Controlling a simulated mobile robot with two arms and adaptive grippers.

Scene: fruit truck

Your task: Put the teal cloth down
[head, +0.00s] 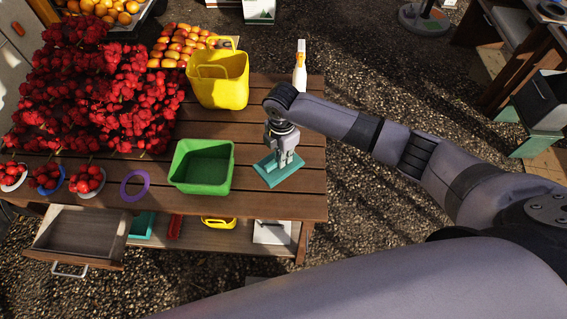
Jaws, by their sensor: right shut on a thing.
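The teal cloth (284,173) is a folded flat piece near the right end of the wooden table, right of the green bin. My right gripper (284,160) points down over the cloth and is shut on it. The cloth is at or just above the tabletop; I cannot tell whether it touches the wood. The gripper hides part of the cloth's upper side. My left gripper is not in view.
The wooden table (313,205) holds a green bin (203,187), a yellow basket (222,88), a purple ring (134,186), a white bottle (300,72) and heaped red fruit (95,90). A drawer (75,240) stands open at front left. Bare wood lies around the cloth.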

